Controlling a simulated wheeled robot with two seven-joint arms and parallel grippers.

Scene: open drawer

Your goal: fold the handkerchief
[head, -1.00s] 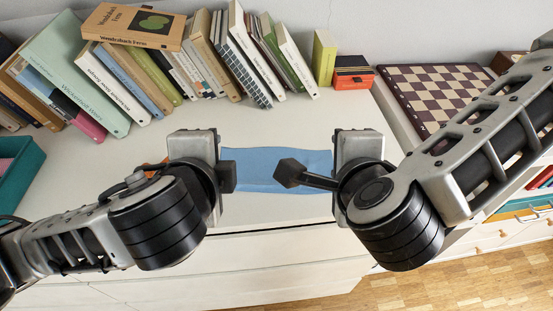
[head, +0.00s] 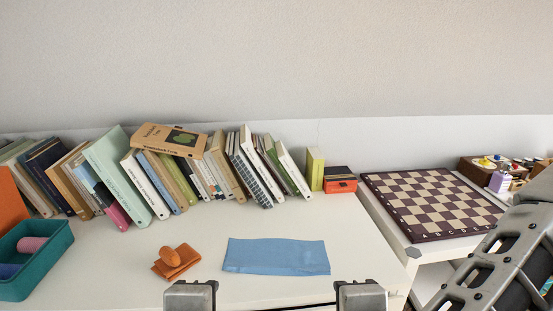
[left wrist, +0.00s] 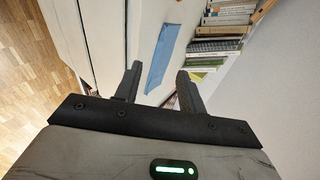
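The blue handkerchief (head: 276,256) lies flat on the white top in the head view, as a strip wider than it is deep. It also shows in the left wrist view (left wrist: 162,55), ahead of the fingers. My left gripper (left wrist: 160,72) is open, its two dark fingers apart with nothing gripped between them. In the head view only its grey body (head: 190,296) shows at the bottom edge, nearer me than the cloth. My right gripper's grey body (head: 361,296) shows at the bottom edge too; its fingers are out of frame. Neither visible part touches the cloth.
An orange folded item (head: 176,263) with an orange rounded object on it lies left of the cloth. A teal bin (head: 37,270) stands at far left. Books (head: 165,185) line the back. A chessboard (head: 432,200) lies at right. The top behind the cloth is clear.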

